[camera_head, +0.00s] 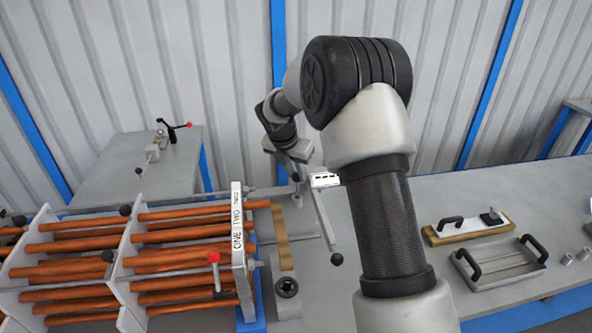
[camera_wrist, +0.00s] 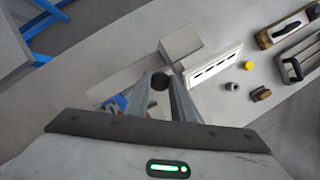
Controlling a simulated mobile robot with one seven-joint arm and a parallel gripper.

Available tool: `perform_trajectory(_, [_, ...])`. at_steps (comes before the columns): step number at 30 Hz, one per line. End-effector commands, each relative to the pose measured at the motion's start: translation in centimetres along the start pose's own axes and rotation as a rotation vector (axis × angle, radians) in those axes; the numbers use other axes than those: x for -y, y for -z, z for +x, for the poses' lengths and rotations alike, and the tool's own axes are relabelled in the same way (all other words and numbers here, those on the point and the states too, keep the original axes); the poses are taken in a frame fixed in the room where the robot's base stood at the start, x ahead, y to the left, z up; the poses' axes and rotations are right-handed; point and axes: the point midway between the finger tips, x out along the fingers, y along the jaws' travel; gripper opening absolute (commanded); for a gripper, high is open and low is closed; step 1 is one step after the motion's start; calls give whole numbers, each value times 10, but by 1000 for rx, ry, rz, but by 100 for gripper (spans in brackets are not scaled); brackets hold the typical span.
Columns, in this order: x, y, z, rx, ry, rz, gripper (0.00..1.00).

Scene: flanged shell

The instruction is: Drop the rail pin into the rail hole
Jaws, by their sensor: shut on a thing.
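My gripper (camera_head: 297,180) is at the far end of my arm, above the right end of the rail frame in the head view. In the wrist view its two fingers (camera_wrist: 161,92) close on a dark round knob, which looks like the head of the rail pin (camera_wrist: 159,81). The pin's shaft is hidden below the knob. The rail (camera_head: 292,239) runs from the white end plate (camera_head: 238,238) marked ONE and TWO toward a black-balled lever (camera_head: 326,226). I cannot make out the rail hole in either view.
Copper tubes (camera_head: 178,260) fill the frame on the left. A red-knobbed lever (camera_head: 214,265) and a grey block with a dark socket (camera_head: 286,288) stand near the end plate. A white slotted block (camera_head: 324,180) is close by the gripper. Handled trays (camera_head: 500,265) lie at right.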

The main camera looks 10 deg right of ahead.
Motion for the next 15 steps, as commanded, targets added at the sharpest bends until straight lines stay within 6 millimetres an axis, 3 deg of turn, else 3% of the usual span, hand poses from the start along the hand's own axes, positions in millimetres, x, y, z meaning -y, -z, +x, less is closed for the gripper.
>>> perform_trajectory(15, [0, 10, 24, 0, 0, 1, 0])
